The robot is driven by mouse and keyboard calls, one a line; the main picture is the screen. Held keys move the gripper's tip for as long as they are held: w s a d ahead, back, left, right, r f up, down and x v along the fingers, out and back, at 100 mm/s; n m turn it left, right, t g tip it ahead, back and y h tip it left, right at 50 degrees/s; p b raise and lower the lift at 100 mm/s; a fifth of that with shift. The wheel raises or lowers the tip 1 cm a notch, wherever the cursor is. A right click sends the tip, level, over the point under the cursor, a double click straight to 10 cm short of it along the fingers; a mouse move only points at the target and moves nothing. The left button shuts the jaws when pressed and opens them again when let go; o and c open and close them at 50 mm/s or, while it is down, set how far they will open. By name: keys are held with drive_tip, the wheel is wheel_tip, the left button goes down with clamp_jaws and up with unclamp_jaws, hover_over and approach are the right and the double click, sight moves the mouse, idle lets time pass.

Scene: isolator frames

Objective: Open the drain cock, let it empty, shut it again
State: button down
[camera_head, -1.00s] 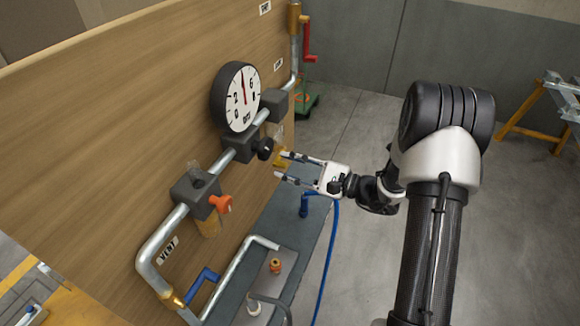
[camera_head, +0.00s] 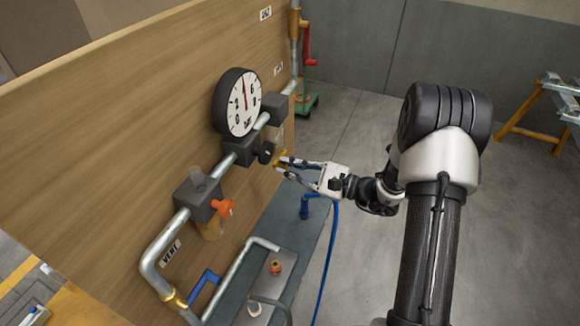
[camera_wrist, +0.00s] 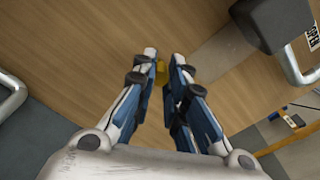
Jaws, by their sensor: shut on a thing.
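My gripper (camera_head: 281,165) is at the panel's right part, below the black knob (camera_head: 266,152) of the pipe line. In the wrist view its fingertips (camera_wrist: 164,58) stand close together with a small yellow piece (camera_wrist: 160,73) between them, and it is shut on that piece. The yellow piece also shows at the fingertips in the head view (camera_head: 278,152). It may be the drain cock, but no label on it can be read. The fingers hide much of it, and no draining liquid is visible.
A round gauge (camera_head: 237,102) sits above the pipe. An orange knob (camera_head: 222,208) and an amber bowl (camera_head: 210,229) are to the left. A blue lever (camera_head: 203,287) is at lower left, a red lever (camera_head: 308,44) at upper right. A blue hose (camera_head: 329,262) hangs below my gripper.

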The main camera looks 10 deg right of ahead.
drive_tip(key=c, duration=1.8)
unclamp_jaws()
drive_tip(key=shift+o, duration=0.7)
drive_tip(key=shift+d, duration=0.2)
drive_tip(key=shift+o, duration=0.5)
drive_tip(key=v, duration=1.1)
drive_tip(key=shift+s+d, duration=0.25)
drive_tip(key=shift+s, duration=0.05)
